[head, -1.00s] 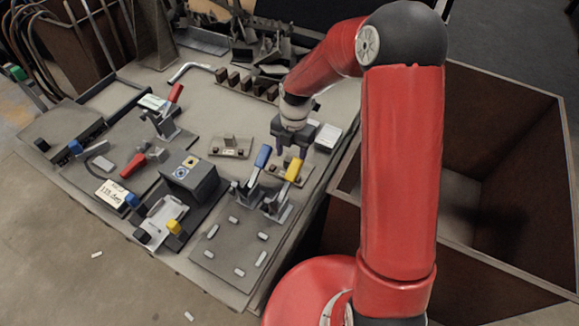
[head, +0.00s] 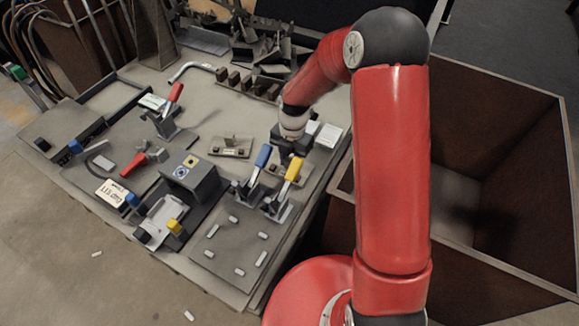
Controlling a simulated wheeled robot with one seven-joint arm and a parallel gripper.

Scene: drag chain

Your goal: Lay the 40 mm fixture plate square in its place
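Two small plates with raised blocks lie on the bench in the head view. One plate (head: 231,147) is left of my gripper and the other plate (head: 277,169) is just below it, partly hidden. I cannot read which is the 40 mm plate. My gripper (head: 291,143) hangs over the upper edge of the nearer plate. Its fingers are hidden, so I cannot see whether it is open or holds anything. A larger plate with several light pads (head: 236,243) lies at the bench front.
Blue-handled (head: 262,158) and yellow-handled (head: 292,171) toggle clamps stand below my gripper. A grey block (head: 189,177) and a red-handled clamp (head: 167,112) stand left. Dark blocks (head: 247,83) line the back. A brown bin (head: 482,200) is right of the bench.

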